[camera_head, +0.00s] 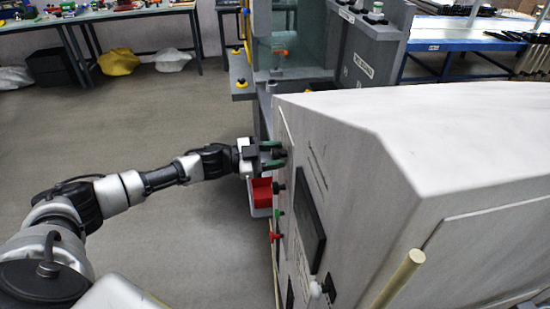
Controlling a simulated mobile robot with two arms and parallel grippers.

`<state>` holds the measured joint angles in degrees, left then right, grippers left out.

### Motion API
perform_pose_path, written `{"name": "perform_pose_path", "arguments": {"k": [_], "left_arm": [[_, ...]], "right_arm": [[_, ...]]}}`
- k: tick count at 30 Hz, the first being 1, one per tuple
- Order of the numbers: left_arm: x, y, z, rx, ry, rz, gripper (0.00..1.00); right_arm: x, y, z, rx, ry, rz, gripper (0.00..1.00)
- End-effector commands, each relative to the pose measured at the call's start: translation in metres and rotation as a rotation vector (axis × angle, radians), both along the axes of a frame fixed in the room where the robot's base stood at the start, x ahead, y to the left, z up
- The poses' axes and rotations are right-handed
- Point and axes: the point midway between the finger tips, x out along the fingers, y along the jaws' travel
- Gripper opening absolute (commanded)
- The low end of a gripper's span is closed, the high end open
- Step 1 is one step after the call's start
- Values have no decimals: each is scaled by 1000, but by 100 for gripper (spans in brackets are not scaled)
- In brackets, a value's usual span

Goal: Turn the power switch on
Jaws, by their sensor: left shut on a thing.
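A large grey-white cabinet (360,125) fills the right side of the view. Its front panel faces left and is seen at a steep angle. A dark switch knob (281,153) sticks out near the top of this panel. My left gripper (275,154), with green-tipped fingers, reaches in from the left and is shut on this knob. The fingers partly cover the knob, so its turned position cannot be told. My right gripper is not in view.
Below the knob the panel carries a black button (278,187), a green button (279,213), a red button (275,236) and a dark screen (310,218). The floor (190,245) at left is clear.

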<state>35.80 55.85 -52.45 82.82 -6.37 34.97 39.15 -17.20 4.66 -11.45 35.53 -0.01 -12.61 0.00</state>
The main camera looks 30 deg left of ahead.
Motion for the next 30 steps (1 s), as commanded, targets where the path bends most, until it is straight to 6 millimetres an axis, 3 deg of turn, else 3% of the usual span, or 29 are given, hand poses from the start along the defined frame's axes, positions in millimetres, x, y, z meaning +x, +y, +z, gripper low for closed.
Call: {"name": "perform_pose_path", "arguments": {"k": [30], "left_arm": [[0, 0, -3, 556, -738, -1, 16]], "right_arm": [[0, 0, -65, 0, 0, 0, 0]]}}
